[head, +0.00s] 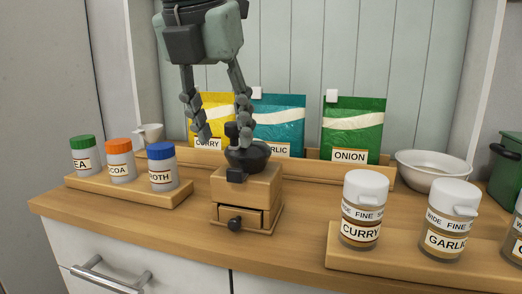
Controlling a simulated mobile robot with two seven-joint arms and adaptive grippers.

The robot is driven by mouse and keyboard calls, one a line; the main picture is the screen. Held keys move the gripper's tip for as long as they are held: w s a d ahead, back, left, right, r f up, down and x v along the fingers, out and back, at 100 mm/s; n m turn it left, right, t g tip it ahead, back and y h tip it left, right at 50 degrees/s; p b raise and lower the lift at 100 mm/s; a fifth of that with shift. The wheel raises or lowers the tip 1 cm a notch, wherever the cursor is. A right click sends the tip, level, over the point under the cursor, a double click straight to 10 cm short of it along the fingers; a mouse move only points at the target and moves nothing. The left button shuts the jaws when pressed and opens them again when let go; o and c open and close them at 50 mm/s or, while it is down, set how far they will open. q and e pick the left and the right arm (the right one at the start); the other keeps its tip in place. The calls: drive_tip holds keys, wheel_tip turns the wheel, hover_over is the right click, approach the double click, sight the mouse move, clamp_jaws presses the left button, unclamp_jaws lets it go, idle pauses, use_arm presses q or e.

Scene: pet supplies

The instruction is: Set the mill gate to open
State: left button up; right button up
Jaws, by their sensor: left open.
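The mill (262,186) is a wooden box with a black domed top and a small front drawer (240,217) with a dark round knob. A black upright knob stands at the left of the dome, and a small black block sits on the upper front edge. I cannot tell which part is the gate or how it is set. My left gripper (224,142) reaches down from above with its fingers apart, one on each side of the upright knob. I cannot tell whether they touch it. My right gripper is not in view.
Three capped jars (121,161) stand on a wooden tray at the left, with a white funnel (150,134) behind. Curry, garlic and onion bags (351,130) stand behind the mill. White-lidded shakers (363,210) stand front right; a white bowl (433,170) is behind them. Bare counter (300,224) separates mill and shakers.

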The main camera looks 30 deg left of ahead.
sight(234, 169)
use_arm(q)
drive_tip(key=x, duration=0.6)
drive_tip(key=shift+w+f, duration=0.25)
drive_tip(key=shift+f, duration=0.05)
drive_tip(key=shift+w+a+f, duration=0.1)
drive_tip(key=shift+w+f, duration=0.15)
drive_tip(key=shift+f, duration=0.15)
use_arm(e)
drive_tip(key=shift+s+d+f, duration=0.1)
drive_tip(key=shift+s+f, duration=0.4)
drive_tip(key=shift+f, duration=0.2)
use_arm(q)
drive_tip(key=shift+c, duration=0.3)
clamp_jaws()
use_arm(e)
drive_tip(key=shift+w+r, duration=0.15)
